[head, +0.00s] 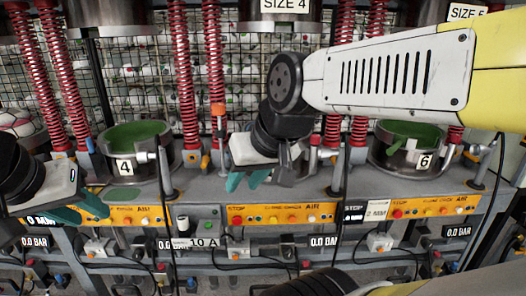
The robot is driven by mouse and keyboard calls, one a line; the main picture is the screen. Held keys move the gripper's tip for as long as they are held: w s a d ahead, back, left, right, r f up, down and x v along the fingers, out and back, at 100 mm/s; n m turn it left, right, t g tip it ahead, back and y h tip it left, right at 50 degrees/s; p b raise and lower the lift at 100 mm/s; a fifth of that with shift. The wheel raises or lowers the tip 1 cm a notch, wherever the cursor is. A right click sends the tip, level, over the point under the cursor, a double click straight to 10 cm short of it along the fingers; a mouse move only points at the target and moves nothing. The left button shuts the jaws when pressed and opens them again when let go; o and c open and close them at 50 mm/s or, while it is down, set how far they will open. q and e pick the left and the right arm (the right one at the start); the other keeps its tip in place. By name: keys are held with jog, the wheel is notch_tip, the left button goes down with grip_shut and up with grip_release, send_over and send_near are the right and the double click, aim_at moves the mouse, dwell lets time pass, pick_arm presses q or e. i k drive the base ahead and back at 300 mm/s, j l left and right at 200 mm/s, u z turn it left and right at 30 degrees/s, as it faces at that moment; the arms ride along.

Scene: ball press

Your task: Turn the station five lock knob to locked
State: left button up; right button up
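Station five is the middle one, between the pots marked 4 (124,167) and 6 (424,162). My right gripper (247,181) hangs in front of it, its teal fingertips apart and empty, pointing down above the yellow control strip (284,213). The gripper and its arm hide most of station five's pot and its number. I cannot single out the lock knob; it may be hidden behind the gripper. An orange-topped post (218,110) stands just left of the gripper. My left gripper (80,212) is at the left in front of station 4, its teal fingertips apart and empty.
Red springs (180,80) and a wire mesh rise behind the stations. Press heads hang above, one labelled SIZE 4 (284,5). Dark upright rods (163,180) and hoses stand along the bench front.

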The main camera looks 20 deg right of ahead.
aim_at(315, 139)
jog(key=k+l+u, duration=0.1)
jog(key=k+l, duration=0.35)
jog(key=l, duration=0.35)
jog(key=k+l+u, duration=0.1)
jog(key=k+l, duration=0.4)
jog(key=l, duration=0.25)
jog(key=k+l+u, duration=0.1)
jog(key=k+l, duration=0.45)
jog(key=l, duration=0.15)
jog(key=k+l, duration=0.55)
jog(key=l, duration=0.15)
jog(key=i+j, duration=0.2)
jog(key=i, duration=0.2)
jog(key=i+j+u, duration=0.15)
jog(key=i, duration=0.25)
jog(key=i+j, duration=0.2)
jog(key=i, duration=0.25)
jog(key=j+u, duration=0.05)
